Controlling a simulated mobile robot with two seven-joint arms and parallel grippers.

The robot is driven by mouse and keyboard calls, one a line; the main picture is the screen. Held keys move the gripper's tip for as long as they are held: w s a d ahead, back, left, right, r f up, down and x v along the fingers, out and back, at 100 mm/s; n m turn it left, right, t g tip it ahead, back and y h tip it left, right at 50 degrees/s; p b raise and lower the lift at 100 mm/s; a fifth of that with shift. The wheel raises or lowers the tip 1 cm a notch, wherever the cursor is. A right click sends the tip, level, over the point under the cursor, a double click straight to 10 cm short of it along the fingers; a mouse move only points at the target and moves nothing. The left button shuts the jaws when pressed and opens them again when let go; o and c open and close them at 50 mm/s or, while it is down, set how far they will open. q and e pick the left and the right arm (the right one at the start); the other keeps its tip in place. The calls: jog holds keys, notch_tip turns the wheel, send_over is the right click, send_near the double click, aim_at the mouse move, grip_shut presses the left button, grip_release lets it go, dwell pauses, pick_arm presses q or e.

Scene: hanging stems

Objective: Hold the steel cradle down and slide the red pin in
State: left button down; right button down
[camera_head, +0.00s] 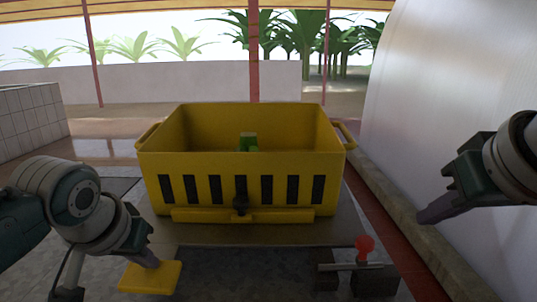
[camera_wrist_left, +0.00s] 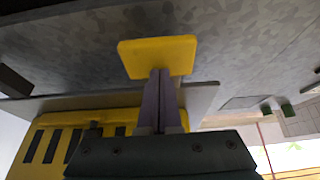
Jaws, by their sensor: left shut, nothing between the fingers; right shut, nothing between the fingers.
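The steel cradle (camera_head: 215,235) appears to be the grey plate under the yellow crate. A yellow pad (camera_head: 138,278) sits at its front left; it also shows in the left wrist view (camera_wrist_left: 157,54). My left gripper (camera_head: 150,263) is shut and empty, its fingertips at the pad; I cannot tell how hard they press. The red pin (camera_head: 365,243) has a round red knob, upright above a thin steel bar and dark blocks at front right. Whether it sits in a hole is unclear. My right gripper (camera_head: 424,218) is shut and empty, apart from the pin, to its upper right.
The yellow crate (camera_head: 240,165) with black slots stands on the plate, a green piece (camera_head: 248,142) inside. Dark blocks (camera_head: 374,281) stand below the pin. A large pale curved wall (camera_head: 445,90) rises at right, above a stone kerb (camera_head: 400,190).

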pick_arm(q)
notch_tip(320, 180, up, 9)
dwell(1.2)
